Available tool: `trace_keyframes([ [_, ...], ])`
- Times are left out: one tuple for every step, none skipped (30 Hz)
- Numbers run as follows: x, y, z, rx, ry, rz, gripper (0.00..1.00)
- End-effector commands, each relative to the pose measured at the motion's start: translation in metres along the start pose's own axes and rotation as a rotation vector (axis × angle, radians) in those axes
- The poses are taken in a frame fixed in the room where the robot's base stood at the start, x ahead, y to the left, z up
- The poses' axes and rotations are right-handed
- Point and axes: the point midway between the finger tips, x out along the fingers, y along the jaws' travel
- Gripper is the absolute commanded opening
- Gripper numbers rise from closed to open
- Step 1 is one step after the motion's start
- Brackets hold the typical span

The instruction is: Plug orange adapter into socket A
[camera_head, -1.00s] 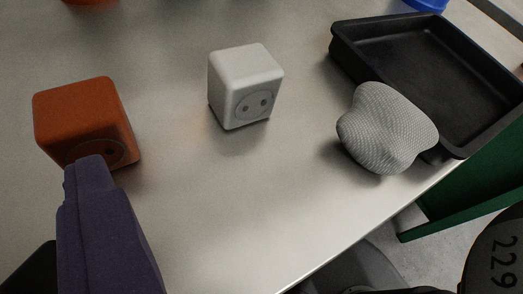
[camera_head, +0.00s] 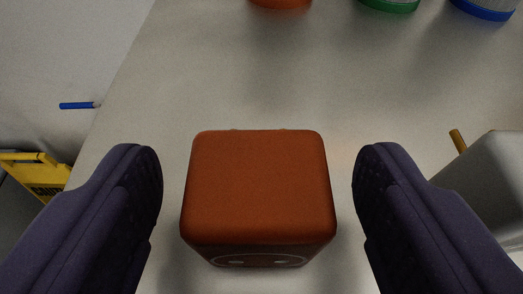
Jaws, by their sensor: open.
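The orange adapter (camera_head: 259,185) is a rounded cube standing on the grey table in the middle of the view. Part of its socket face shows at its lower front edge. My gripper (camera_head: 257,175) is open, with one dark purple finger on each side of the adapter. Clear gaps show between the adapter and both fingers, so neither appears to touch it. A white adapter (camera_head: 490,180) is partly in view at the right edge, behind the right finger. I see no socket marked A.
Orange (camera_head: 281,3), green (camera_head: 390,4) and blue (camera_head: 486,8) round-based things stand at the far edge of view. A small brown peg-like thing (camera_head: 458,141) lies by the white adapter. A blue pencil (camera_head: 78,105) and yellow sign (camera_head: 38,173) lie beyond the table's left edge.

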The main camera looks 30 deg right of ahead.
Motion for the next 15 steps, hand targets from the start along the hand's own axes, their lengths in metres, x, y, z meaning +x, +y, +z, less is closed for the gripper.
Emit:
trace_keyframes([
  [-0.0004, -0.0001, -0.0006, 0.0, 0.0, 0.0, 0.74],
  [-0.0005, -0.0001, -0.0006, 0.0, 0.0, 0.0, 0.74],
  [-0.0005, -0.0001, -0.0006, 0.0, 0.0, 0.0, 0.72],
  [-0.0005, -0.0001, -0.0006, 0.0, 0.0, 0.0, 0.65],
  [-0.0006, -0.0001, -0.0006, 0.0, 0.0, 0.0, 0.58],
  [-0.0006, -0.0001, -0.0006, 0.0, 0.0, 0.0, 0.49],
  [-0.0006, -0.0001, -0.0005, 0.0, 0.0, 0.0, 0.42],
  [-0.0007, -0.0001, -0.0005, 0.0, 0.0, 0.0, 0.35],
  [-0.0007, -0.0001, -0.0005, 0.0, 0.0, 0.0, 0.26],
  [-0.0007, -0.0001, -0.0005, 0.0, 0.0, 0.0, 0.19],
  [-0.0007, -0.0001, -0.0006, 0.0, 0.0, 0.0, 0.18],
  [-0.0007, -0.0001, -0.0006, 0.0, 0.0, 0.0, 0.18],
  [-0.0007, -0.0001, -0.0005, 0.0, 0.0, 0.0, 0.18],
  [-0.0007, -0.0001, -0.0005, 0.0, 0.0, 0.0, 0.18],
  [-0.0007, -0.0001, -0.0005, 0.0, 0.0, 0.0, 0.18],
])
